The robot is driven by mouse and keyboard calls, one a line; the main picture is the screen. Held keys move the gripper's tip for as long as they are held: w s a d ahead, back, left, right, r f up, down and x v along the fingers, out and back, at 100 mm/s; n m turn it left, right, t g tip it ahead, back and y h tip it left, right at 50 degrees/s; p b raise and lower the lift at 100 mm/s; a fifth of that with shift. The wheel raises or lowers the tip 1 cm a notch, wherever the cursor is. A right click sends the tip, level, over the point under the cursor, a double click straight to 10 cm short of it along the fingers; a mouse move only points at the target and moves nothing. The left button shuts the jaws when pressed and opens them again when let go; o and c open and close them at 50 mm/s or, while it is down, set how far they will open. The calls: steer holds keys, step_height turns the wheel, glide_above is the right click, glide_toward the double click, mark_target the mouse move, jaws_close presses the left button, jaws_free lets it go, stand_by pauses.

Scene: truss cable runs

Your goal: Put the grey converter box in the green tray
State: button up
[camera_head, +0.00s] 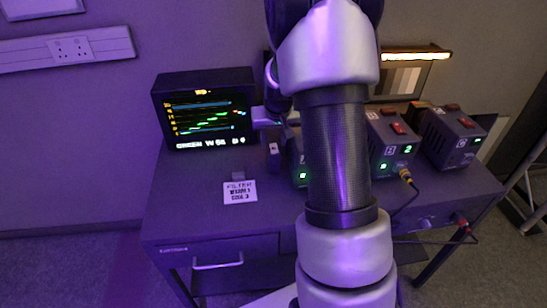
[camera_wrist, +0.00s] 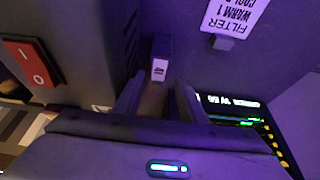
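No green tray shows in either view, and nothing is plainly marked as the grey converter box. A small dark block with a white label (camera_wrist: 160,68) stands on the desk just beyond my fingertips in the wrist view. It also shows in the head view (camera_head: 273,150), right of the monitor. My gripper (camera_wrist: 158,98) has its two fingers apart, with no object clearly between them. In the head view my arm hides most of the gripper. Dark boxes with red switches stand to the right: one (camera_head: 392,142) shows a green 2, another (camera_head: 453,137) is farther right.
A monitor (camera_head: 205,108) with coloured traces stands at the back left. A card reading FILTER (camera_head: 240,191) stands on the desk (camera_head: 190,205) near its front. A cable plugs into the middle box. A dark box with a red switch (camera_wrist: 32,62) is close left in the wrist view.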

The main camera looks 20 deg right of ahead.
mark_target(274, 147)
steer(key=x, duration=0.4)
steer(key=shift+d+f, duration=0.1)
steer(key=shift+d, duration=0.05)
jaws_close()
step_height(274, 147, up, 18)
steer(key=p, duration=0.2)
steer(key=s+a+f+n+y+p, duration=0.1)
steer(key=s+a+f+n+p, duration=0.2)
steer(key=s+a+p, duration=0.7)
steer(key=s+a+f, duration=0.2)
steer(key=s+a, duration=0.1)
steer(key=a, duration=0.3)
steer(key=shift+s+a, duration=0.25)
steer(key=shift+s, duration=0.15)
